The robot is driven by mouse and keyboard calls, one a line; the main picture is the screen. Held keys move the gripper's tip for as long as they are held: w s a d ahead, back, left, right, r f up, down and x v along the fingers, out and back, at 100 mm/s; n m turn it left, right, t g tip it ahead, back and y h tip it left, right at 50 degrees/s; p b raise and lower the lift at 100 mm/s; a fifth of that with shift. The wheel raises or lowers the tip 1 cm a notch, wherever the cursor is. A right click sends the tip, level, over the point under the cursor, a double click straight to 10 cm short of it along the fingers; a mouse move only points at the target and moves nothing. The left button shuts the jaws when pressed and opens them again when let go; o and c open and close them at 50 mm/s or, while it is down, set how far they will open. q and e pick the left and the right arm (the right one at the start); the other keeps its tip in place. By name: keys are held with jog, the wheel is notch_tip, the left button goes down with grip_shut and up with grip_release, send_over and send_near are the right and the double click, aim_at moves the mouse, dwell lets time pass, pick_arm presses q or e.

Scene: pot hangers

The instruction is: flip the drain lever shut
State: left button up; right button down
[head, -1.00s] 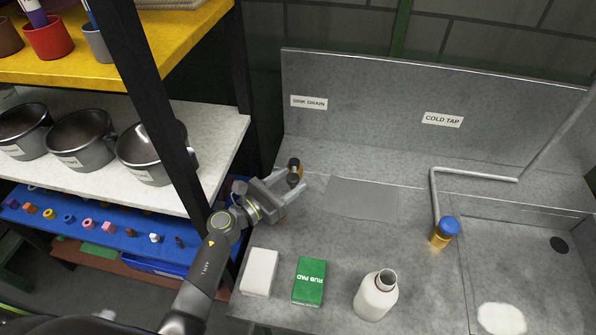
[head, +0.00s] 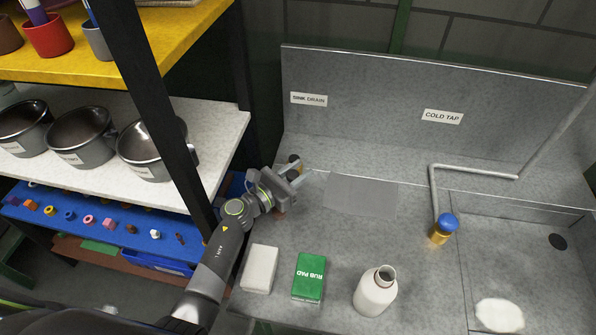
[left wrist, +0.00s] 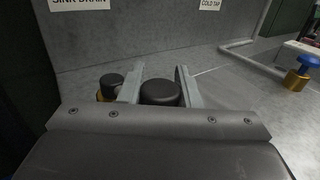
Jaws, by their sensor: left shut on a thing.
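The drain lever (head: 293,158) stands on the steel counter below the "SINK DRAIN" label (head: 309,99), with a dark top mostly hidden by my left gripper (head: 298,169). In the left wrist view, the two grey fingers of my left gripper (left wrist: 160,86) stand either side of a round black knob (left wrist: 160,93) and are shut on it. A second black cap (left wrist: 111,82) with some brass (left wrist: 99,96) shows just outside the left finger. The lever's lower part is hidden. My right gripper is not in view.
A white block (head: 260,268), a green scrub pad box (head: 308,276) and a white bottle (head: 376,291) stand on the counter in front. The blue-topped cold tap (head: 446,224) is to the right. A dark shelf post (head: 165,115) rises close left of my arm.

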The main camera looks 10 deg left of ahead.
pick_arm(q)
jog(key=shift+a+f+m+g+h+b, duration=0.2)
jog(key=shift+a+m+g+h+b, duration=0.35)
jog(key=shift+b, duration=0.45)
grip_shut()
jog(key=shift+s+r+m+g+h+b, duration=0.15)
jog(key=shift+m+g+h+b, duration=0.2)
jog(key=shift+h, duration=0.2)
jog(key=o, duration=1.1)
grip_release()
jog(key=shift+a, duration=0.1)
jog(key=shift+c, duration=0.2)
jog(key=shift+r, duration=0.1)
notch_tip(320, 180, up, 10)
jog(key=shift+f+p, duration=0.1)
jog(key=shift+p, duration=0.3)
